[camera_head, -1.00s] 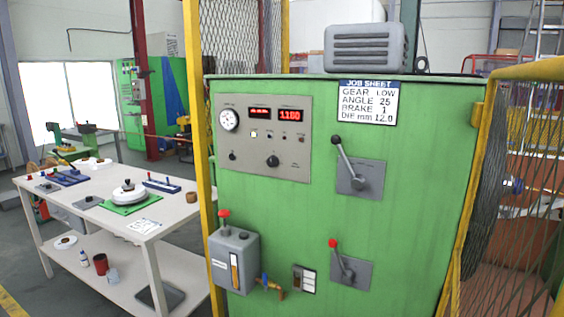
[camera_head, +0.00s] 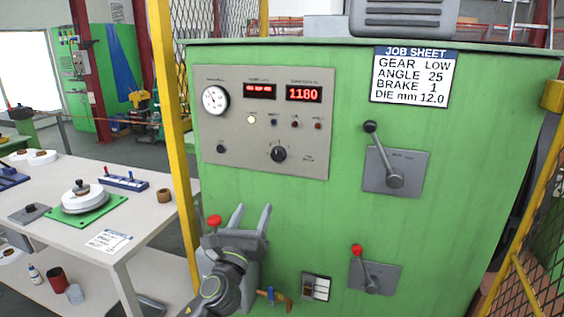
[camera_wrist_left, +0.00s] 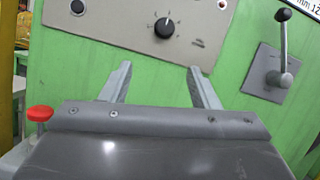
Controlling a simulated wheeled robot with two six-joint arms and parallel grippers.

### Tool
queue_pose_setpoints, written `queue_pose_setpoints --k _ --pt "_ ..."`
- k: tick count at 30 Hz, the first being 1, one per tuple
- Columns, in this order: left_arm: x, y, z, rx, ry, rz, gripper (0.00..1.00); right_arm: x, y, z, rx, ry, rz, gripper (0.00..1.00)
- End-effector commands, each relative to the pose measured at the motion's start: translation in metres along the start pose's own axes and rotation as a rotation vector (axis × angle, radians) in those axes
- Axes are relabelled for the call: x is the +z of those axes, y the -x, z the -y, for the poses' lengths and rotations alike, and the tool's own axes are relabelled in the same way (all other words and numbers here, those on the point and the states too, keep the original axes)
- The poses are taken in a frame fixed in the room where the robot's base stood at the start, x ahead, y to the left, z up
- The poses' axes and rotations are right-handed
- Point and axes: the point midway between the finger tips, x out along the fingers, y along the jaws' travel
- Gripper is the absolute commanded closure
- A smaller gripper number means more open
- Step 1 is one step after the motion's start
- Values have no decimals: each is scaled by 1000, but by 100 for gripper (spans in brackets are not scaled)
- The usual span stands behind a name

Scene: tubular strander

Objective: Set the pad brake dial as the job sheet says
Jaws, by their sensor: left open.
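The job sheet (camera_head: 411,78) on the green cabinet front reads gear low, angle 25, brake 1, die mm 12.0. A black dial (camera_head: 278,154) with a scale around it sits low on the grey panel (camera_head: 236,160); its caption is too small to read. The dial also shows at the top of the left wrist view (camera_wrist_left: 164,27), beyond the fingers. My left gripper (camera_head: 251,210) is open and empty, below the dial and apart from it. In the left wrist view its two fingers (camera_wrist_left: 160,80) point up toward the panel. My right gripper is not in view.
A gauge (camera_head: 215,98) and red displays (camera_head: 304,94) sit above the dial. Two levers, black-knobbed (camera_head: 394,180) and red-knobbed (camera_head: 371,284), are to the right. A yellow post (camera_head: 172,120) and a white table (camera_head: 150,215) stand left. The cabinet face around the dial is clear.

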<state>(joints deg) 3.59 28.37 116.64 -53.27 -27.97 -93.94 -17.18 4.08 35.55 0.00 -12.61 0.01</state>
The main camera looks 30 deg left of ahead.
Motion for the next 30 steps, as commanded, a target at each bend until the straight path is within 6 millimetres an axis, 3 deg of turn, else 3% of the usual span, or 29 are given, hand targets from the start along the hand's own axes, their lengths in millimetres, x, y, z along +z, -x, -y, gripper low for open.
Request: queue_pose_setpoints --k 5,21,30 --pt "9 -13 3 -6 -23 19 45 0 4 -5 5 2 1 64" --pt "10 -117 4 -5 -18 16 45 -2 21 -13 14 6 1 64" --pt "9 -161 3 -5 -17 15 45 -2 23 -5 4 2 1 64"
